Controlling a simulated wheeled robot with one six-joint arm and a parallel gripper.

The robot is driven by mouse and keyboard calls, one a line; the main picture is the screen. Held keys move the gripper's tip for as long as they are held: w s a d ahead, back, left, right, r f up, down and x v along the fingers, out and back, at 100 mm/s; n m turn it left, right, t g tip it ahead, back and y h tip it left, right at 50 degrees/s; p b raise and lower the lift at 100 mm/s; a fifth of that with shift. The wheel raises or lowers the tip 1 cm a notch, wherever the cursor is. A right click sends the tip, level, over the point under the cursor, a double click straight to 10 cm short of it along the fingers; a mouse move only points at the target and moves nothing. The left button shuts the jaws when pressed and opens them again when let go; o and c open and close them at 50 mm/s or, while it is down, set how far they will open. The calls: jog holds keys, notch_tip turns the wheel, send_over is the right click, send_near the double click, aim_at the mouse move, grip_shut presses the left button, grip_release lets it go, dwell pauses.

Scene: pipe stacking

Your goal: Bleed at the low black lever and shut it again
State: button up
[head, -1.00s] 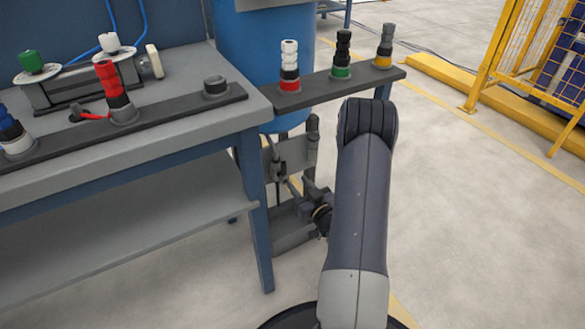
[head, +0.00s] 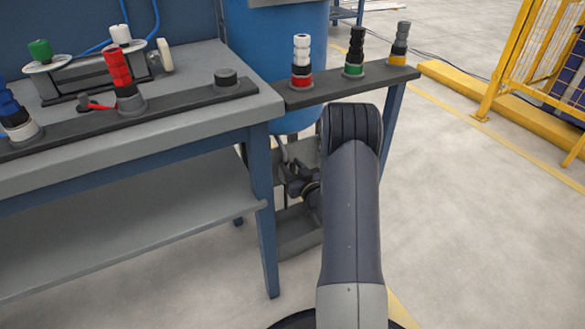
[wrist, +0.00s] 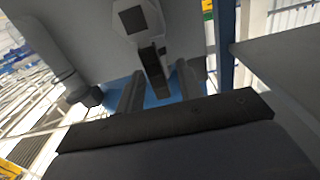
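The black lever (wrist: 155,72) shows in the wrist view, hanging below a pale grey block with a dark square face (wrist: 135,20). My gripper (wrist: 160,68) is open, with one grey finger to each side of the lever. Blue gaps show between the fingers and the lever, and I see no contact. In the head view my gripper (head: 284,155) is low in front of the blue tank (head: 275,50), beside the bench leg. My own arm and the bench hide much of it, and I cannot make out the lever there.
The bench (head: 130,120) with its blue leg (head: 262,210) stands close to the left of my wrist. A dark shelf (head: 330,85) bearing pipe stacks juts out above it. A yellow barrier (head: 470,85) is at the right. The floor between is open.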

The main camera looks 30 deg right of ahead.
grip_shut()
jog(key=shift+d, duration=0.1)
dwell(0.4)
